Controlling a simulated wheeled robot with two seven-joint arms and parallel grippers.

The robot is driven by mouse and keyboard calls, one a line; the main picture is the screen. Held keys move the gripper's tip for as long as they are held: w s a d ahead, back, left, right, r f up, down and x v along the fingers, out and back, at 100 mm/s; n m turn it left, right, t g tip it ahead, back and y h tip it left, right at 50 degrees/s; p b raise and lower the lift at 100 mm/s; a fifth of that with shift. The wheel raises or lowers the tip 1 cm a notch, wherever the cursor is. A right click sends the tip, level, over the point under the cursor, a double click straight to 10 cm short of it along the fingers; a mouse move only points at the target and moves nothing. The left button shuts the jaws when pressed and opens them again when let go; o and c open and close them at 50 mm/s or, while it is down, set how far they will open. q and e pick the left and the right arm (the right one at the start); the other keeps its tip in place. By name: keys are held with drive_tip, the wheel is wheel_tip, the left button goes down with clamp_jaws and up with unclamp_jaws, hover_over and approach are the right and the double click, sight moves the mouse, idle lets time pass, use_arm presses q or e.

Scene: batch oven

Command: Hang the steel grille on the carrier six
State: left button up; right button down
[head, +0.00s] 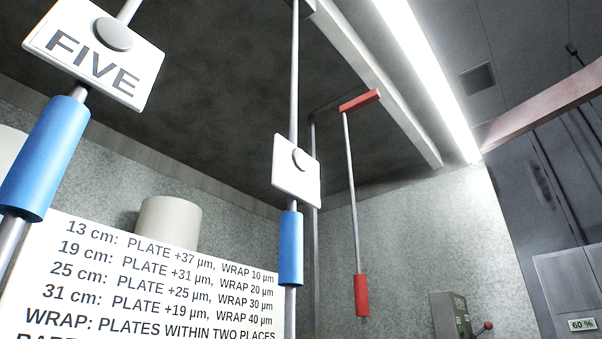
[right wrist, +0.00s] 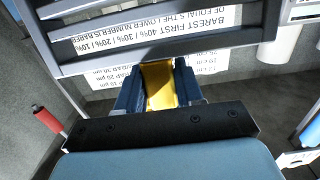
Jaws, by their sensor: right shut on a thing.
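The steel grille (right wrist: 100,63), with blue-grey bars, spans the top of the right wrist view and runs out of frame. My right gripper (right wrist: 158,92) is shut on a yellow grip piece at the grille's near edge. The grille and both grippers are absent from the head view. There, a hanging rod with a blue sleeve carries a tag reading FIVE (head: 95,58) at the left. Another blue-sleeved rod (head: 291,248) hangs in the middle; its white tag (head: 296,172) shows no readable word, so I cannot tell whether it is carrier six.
A red-sleeved rod (head: 361,295) hangs from a red bracket further right. A text board (head: 150,285) is on the wall at lower left, by a pale cylinder (head: 168,222). A grey control box with a red-knobbed lever (head: 452,315) is at lower right.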

drive_tip(key=shift+f, duration=0.25)
idle(0.6)
drive_tip(key=shift+s+d+g+h+p, duration=0.15)
drive_tip(key=shift+d+g+h+p, duration=0.25)
drive_tip(key=shift+p, duration=0.6)
drive_tip(key=shift+s+h, duration=0.15)
drive_tip(key=shift+h, duration=0.25)
drive_tip(key=c, duration=1.1)
unclamp_jaws()
drive_tip(key=shift+o, duration=0.7)
